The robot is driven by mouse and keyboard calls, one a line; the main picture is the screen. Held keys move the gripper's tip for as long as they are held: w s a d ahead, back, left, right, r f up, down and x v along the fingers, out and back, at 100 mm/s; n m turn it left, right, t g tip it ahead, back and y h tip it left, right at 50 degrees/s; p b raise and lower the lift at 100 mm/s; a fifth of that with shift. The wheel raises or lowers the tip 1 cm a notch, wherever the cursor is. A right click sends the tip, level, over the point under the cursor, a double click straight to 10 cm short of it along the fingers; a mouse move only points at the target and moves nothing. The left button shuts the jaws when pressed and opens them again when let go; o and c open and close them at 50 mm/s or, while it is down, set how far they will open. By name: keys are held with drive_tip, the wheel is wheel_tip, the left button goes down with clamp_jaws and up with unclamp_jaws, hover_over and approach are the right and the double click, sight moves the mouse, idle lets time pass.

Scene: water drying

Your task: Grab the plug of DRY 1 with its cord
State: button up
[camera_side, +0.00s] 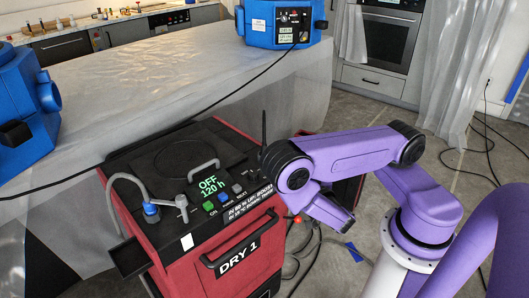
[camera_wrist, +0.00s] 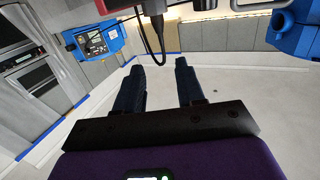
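DRY 1 (camera_side: 222,262) is a red and black machine with a screen reading OFF and 120 h, in the side view. Dark cords (camera_side: 313,240) hang and loop on the floor at its right side. A small orange-red part (camera_side: 297,219) shows there; I cannot tell whether it belongs to the plug. My gripper (camera_wrist: 159,64) is open in the wrist view, with its two dark fingers apart and nothing between them. A black cord (camera_wrist: 152,38) hangs from a dark part at the top, beyond the fingertips. The plug is not clearly identifiable.
A plastic-covered counter (camera_side: 150,75) stands behind DRY 1, with a blue machine (camera_side: 283,22) on it and another at left. A black cord crosses the counter. More cords (camera_side: 487,140) lie on the floor at right. Floor right of DRY 1 is partly clear.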

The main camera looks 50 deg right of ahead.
sight(265, 140)
drive_tip(key=shift+t, duration=0.3)
drive_tip(key=x, duration=1.2)
drive_tip(key=shift+w+d+r, duration=0.1)
drive_tip(key=shift+d+r, duration=0.15)
drive_tip(key=shift+r, duration=0.15)
drive_tip(key=shift+r+x, duration=0.1)
drive_tip(key=shift+x, duration=1.2)
drive_tip(key=shift+r+x, duration=0.15)
drive_tip(key=shift+x, duration=1.15)
drive_tip(key=shift+c, duration=0.3)
clamp_jaws()
